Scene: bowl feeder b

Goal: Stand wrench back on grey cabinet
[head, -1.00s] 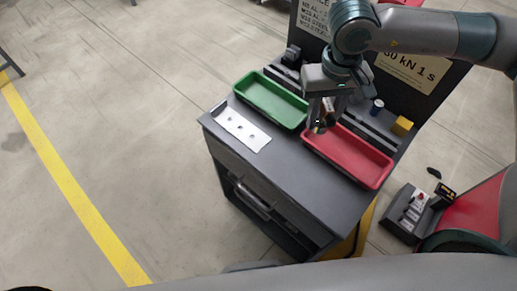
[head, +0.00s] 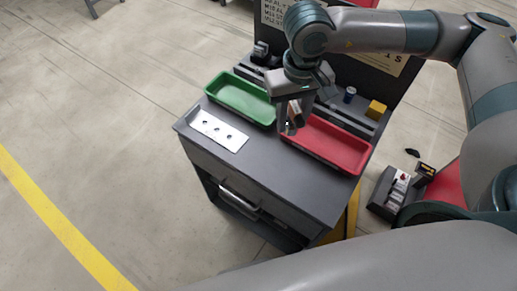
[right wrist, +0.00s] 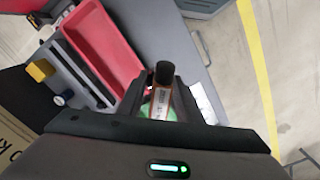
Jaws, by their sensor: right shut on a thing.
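My right gripper (head: 289,128) is shut on a slim brown bottle-like thing (head: 296,112) above the grey cabinet (head: 275,178), near the gap between the trays. In the right wrist view this brown thing (right wrist: 161,103) has a black cap and a white label, and stands up between the fingers. Its lower end is hidden. I cannot make out a wrench shape anywhere. My left gripper is not in view.
On the cabinet top are a green tray (head: 212,88), a red tray (head: 345,161) and a white plate with holes (head: 228,143). Behind stand a blue can (head: 349,95), a yellow block (head: 376,109) and a dark panel with signs. The front of the top is clear.

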